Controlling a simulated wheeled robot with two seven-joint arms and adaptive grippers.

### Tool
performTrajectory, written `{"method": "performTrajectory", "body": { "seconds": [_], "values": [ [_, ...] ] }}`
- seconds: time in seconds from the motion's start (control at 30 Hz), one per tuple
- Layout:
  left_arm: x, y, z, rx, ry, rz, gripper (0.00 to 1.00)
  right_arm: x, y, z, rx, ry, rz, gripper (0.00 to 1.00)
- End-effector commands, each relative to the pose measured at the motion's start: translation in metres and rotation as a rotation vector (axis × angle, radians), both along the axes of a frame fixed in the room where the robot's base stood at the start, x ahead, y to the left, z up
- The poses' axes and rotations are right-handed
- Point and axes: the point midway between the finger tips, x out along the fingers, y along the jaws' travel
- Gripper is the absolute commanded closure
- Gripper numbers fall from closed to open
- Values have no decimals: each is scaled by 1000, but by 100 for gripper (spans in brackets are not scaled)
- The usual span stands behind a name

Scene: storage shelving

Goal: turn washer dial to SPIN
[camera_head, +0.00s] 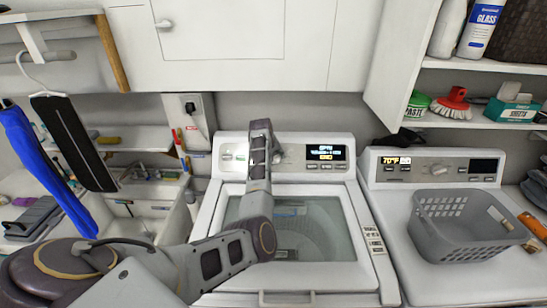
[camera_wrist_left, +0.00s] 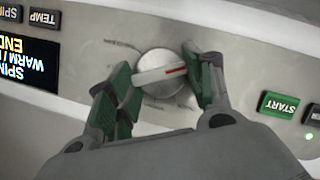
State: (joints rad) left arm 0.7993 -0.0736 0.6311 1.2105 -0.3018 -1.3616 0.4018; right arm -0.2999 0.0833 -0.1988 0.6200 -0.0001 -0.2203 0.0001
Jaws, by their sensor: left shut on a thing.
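The washer (camera_head: 291,215) with a glass lid stands in the middle of the head view. Its dial shows in the left wrist view (camera_wrist_left: 158,64) as a round silver knob with a red pointer line on its grip bar. My left gripper (camera_wrist_left: 157,72) is shut on the dial, one green-padded finger on each side. In the head view my left arm crosses the lid, and the gripper (camera_head: 260,153) at the panel largely hides the dial. The lit washer display (camera_head: 326,153) also shows in the wrist view (camera_wrist_left: 26,65), upside down, reading SPIN, WARM and END.
A green START button (camera_wrist_left: 278,105) is beside the dial. A second machine (camera_head: 440,178) at right carries a grey basket (camera_head: 455,228). A shelf above it holds bottles and a red brush (camera_head: 453,102). Hanging clothes (camera_head: 50,160) are at left.

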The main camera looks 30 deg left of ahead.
Motion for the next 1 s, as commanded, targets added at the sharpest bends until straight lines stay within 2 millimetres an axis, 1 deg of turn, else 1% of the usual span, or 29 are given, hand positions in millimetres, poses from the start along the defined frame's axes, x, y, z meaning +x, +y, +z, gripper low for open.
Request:
{"method": "performTrajectory", "body": {
  "seconds": [0.53, 0.57, 0.7, 0.73, 0.97, 1.0],
  "values": [
    [-1, -1, -1, -27, -14, 26, 72, 0, 7, 0, 7, 0, 0, 60],
    [-1, -1, -1, -27, -14, 26, 47, 0, 7, 0, 7, 0, 0, 60],
    [0, 0, -1, -27, -14, 26, 29, 0, 7, 0, 7, 0, 0, 60],
    [0, 0, -1, -27, -14, 26, 27, 0, 7, 0, 7, 0, 0, 60],
    [0, 0, 0, -25, -15, 26, 27, 0, 4, 0, 4, 0, 0, 60],
    [0, 0, 0, -25, -15, 26, 27, 0, 1, 0, 1, -1, 2, 60]
  ]
}}
